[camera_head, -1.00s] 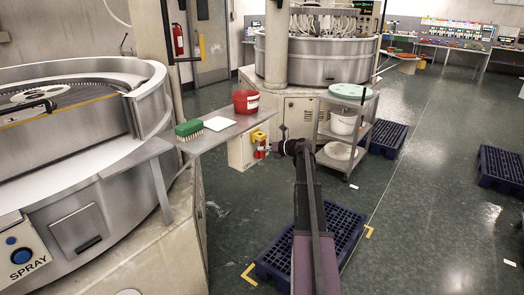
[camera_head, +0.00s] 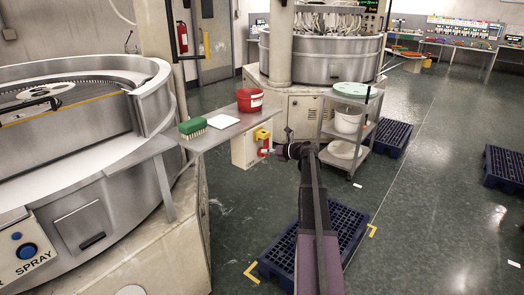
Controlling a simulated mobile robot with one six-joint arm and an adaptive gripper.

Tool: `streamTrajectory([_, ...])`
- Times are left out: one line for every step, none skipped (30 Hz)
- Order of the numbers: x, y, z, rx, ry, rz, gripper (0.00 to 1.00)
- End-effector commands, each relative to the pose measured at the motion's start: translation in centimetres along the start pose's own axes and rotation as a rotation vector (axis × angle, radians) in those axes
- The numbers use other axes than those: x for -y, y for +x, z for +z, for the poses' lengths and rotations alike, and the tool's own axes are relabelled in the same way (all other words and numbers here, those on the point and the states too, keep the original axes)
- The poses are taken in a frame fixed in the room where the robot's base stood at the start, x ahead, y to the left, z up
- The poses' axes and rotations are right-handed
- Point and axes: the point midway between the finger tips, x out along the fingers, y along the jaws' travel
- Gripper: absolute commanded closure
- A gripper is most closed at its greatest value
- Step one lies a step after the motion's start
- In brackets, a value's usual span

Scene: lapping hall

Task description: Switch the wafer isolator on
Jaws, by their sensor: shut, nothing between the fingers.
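A pale box (camera_head: 238,152) with a yellow upper part (camera_head: 262,134) and a red part (camera_head: 263,145) below it is under the steel shelf; it looks like the isolator. I cannot read a label or tell the switch position. My gripper (camera_head: 269,151) is shut and empty. Its tip is at the lower right of the red part in this view and overlaps it. I cannot tell whether it touches. My dark arm reaches up to it from the bottom of the view.
The steel shelf (camera_head: 212,138) above holds a red tub (camera_head: 250,100), a green brush (camera_head: 192,128) and a white sheet (camera_head: 223,121). A grey trolley (camera_head: 327,148) stands to the right. A blue pallet (camera_head: 347,222) lies under my arm.

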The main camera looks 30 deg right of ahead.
Motion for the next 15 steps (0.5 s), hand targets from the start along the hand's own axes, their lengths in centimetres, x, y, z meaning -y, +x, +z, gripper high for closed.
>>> streamTrajectory([0.2, -0.9, -0.1, 0.001, 0.001, -0.001, 1.00])
streamTrajectory([0.3, -1.3, -0.2, 0.000, 0.000, 0.000, 1.00])
streamTrajectory([0.5, -1.9, -0.3, 0.000, 0.000, 0.000, 1.00])
streamTrajectory([0.6, -2.4, -0.4, 0.001, 0.000, -0.001, 1.00])
streamTrajectory([0.7, -2.9, -0.4, 0.001, 0.000, -0.001, 1.00])
streamTrajectory([0.9, -3.5, -0.5, 0.000, 0.000, 0.000, 1.00])
streamTrajectory([1.0, -3.9, -0.6, 0.000, 0.000, 0.000, 1.00])
streamTrajectory([1.1, -4.3, -0.6, 0.000, -0.001, 0.000, 1.00])
streamTrajectory([1.2, -4.8, -0.7, 0.000, -0.001, 0.000, 1.00])
streamTrajectory([1.3, -5.2, -0.7, 0.000, 0.000, 0.000, 1.00])
streamTrajectory([1.4, -5.5, -0.8, 0.000, -0.001, 0.000, 1.00])
streamTrajectory([1.5, -5.8, -0.8, -0.001, -0.001, 0.001, 1.00])
streamTrajectory([1.6, -6.0, -0.9, -0.001, -0.001, 0.002, 1.00])
streamTrajectory([1.6, -6.2, -0.9, -0.001, -0.001, 0.002, 1.00])
streamTrajectory([1.7, -6.5, -0.9, -0.001, -0.001, 0.001, 1.00])
